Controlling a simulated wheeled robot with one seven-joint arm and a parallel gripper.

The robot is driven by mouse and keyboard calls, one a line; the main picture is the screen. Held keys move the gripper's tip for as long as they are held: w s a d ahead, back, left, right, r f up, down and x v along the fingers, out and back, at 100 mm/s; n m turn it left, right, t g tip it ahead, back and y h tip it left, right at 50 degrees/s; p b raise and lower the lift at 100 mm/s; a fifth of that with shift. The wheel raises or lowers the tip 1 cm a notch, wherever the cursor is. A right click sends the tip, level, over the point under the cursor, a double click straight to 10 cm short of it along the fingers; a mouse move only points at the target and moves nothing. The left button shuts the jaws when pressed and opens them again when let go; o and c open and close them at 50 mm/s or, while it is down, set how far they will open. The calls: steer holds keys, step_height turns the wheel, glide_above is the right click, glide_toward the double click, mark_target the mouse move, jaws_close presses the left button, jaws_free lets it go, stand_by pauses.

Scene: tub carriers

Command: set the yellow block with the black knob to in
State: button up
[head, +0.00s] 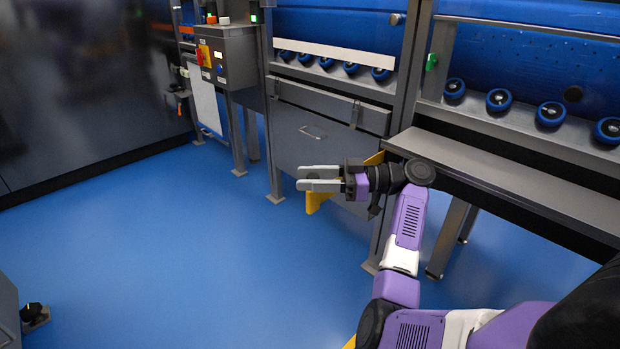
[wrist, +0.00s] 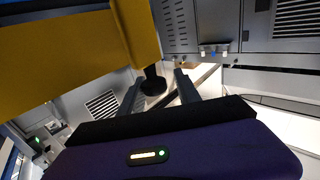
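The yellow block (wrist: 70,55) fills the upper left of the wrist view, close to the camera. Its black knob (wrist: 153,82) sticks out below the block's lower right corner. In the head view the yellow block (head: 314,203) shows partly behind and below my gripper (head: 300,179), and my gripper and wrist hide its middle and its knob. My gripper also shows in the wrist view (wrist: 158,84), with its two grey fingers apart. The knob appears between the fingertips or just beyond them; I cannot tell whether they touch it.
A grey cabinet with a drawer handle (head: 313,132) stands behind my gripper. A grey ledge (head: 500,180) and a conveyor with blue wheels (head: 499,100) are at the right. A control box (head: 226,58) stands at the back left. The blue floor (head: 170,260) at the left is clear.

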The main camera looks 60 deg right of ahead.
steer(key=shift+r, duration=0.1)
step_height(320, 180, up, 20)
steer(key=p, duration=0.7)
stand_by(0.5)
